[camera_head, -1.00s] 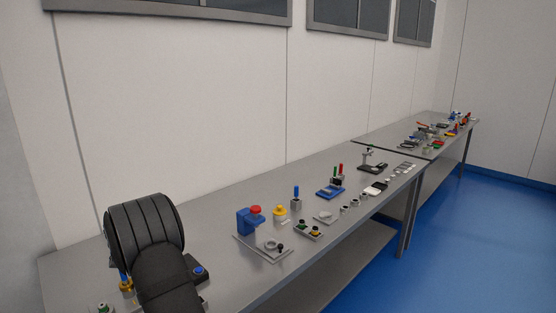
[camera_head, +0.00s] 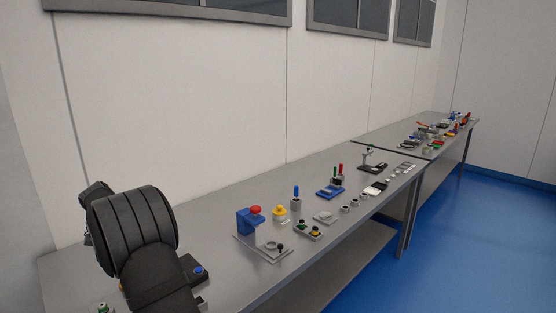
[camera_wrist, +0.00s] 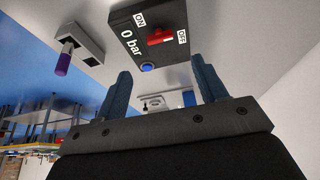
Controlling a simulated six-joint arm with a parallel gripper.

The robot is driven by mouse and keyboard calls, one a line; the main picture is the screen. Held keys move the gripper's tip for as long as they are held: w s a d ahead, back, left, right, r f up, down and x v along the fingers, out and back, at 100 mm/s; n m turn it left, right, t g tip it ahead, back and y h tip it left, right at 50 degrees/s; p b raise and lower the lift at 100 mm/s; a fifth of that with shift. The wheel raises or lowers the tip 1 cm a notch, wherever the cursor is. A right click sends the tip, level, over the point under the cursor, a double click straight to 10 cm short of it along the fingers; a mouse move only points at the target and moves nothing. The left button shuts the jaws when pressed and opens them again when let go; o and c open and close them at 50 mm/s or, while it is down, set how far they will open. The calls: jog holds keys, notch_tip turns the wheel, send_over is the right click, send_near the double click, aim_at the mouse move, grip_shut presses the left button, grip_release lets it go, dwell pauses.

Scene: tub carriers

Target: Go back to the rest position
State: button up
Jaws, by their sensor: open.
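My gripper (camera_wrist: 160,92) shows in the wrist view with its two blue-grey fingers spread apart. Nothing is between them. Beyond the fingertips is a dark box (camera_wrist: 148,36) with a red switch, ON and OFF labels, "0 bar" lettering and a blue button. In the head view my dark arm covers the lower left of the near bench, and the fingers are hidden there. The dark box with its blue button (camera_head: 198,270) shows just right of my arm.
The long grey bench (camera_head: 215,215) carries a blue block with a red button (camera_head: 250,221), a yellow button unit (camera_head: 280,212) and several small fixtures to the right. A grey block with a purple-tipped lever (camera_wrist: 63,62) is near the dark box. A wall stands behind the bench.

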jog(key=v, duration=0.7)
jog(key=x, duration=1.7)
jog(key=shift+f, duration=0.2)
jog(key=shift+w+f+n, duration=0.1)
jog(key=shift+f+n, duration=0.1)
jog(key=shift+n, duration=0.1)
jog(key=n+t+y, duration=0.1)
jog(key=n, duration=0.2)
jog(key=shift+d+r, duration=0.1)
jog(key=shift+d, duration=0.05)
jog(key=n+y, duration=0.2)
jog(key=n, duration=0.2)
jog(key=shift+d+n, duration=0.1)
jog(key=shift+n, duration=0.2)
jog(key=shift+d+n+y, duration=0.1)
jog(key=shift+n+y, duration=0.7)
jog(key=shift+n, duration=1.2)
jog(key=shift+d+n+y, duration=0.1)
jog(key=shift+n+y, duration=0.6)
jog(key=shift+n, duration=1.1)
